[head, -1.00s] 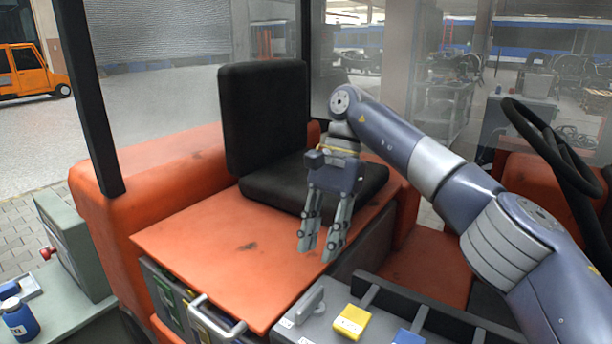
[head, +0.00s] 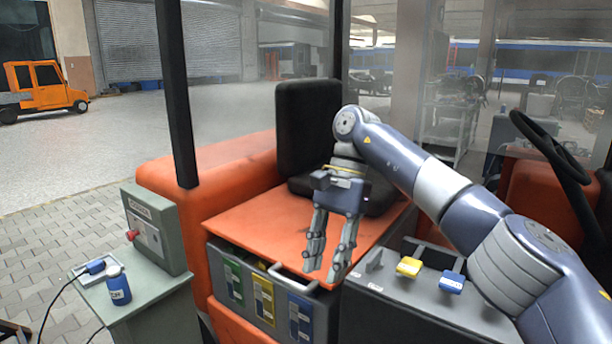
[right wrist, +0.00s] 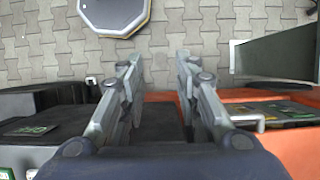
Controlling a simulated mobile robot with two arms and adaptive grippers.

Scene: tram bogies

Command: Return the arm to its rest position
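My right arm reaches in from the right in the head view. Its gripper (head: 325,276) hangs fingers down in front of the black seat (head: 308,125), over the front part of the orange deck (head: 245,222). The two fingers are apart with nothing between them. In the right wrist view the same gripper (right wrist: 160,70) shows a clear gap between its fingers, with paving below. My left gripper is not in view.
A grey console with a yellow block (head: 409,266) and a blue block (head: 452,281) lies right of the gripper. A black steering wheel (head: 552,150) stands at right. A grey-green control box (head: 155,230) and a blue bottle (head: 117,285) are at left.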

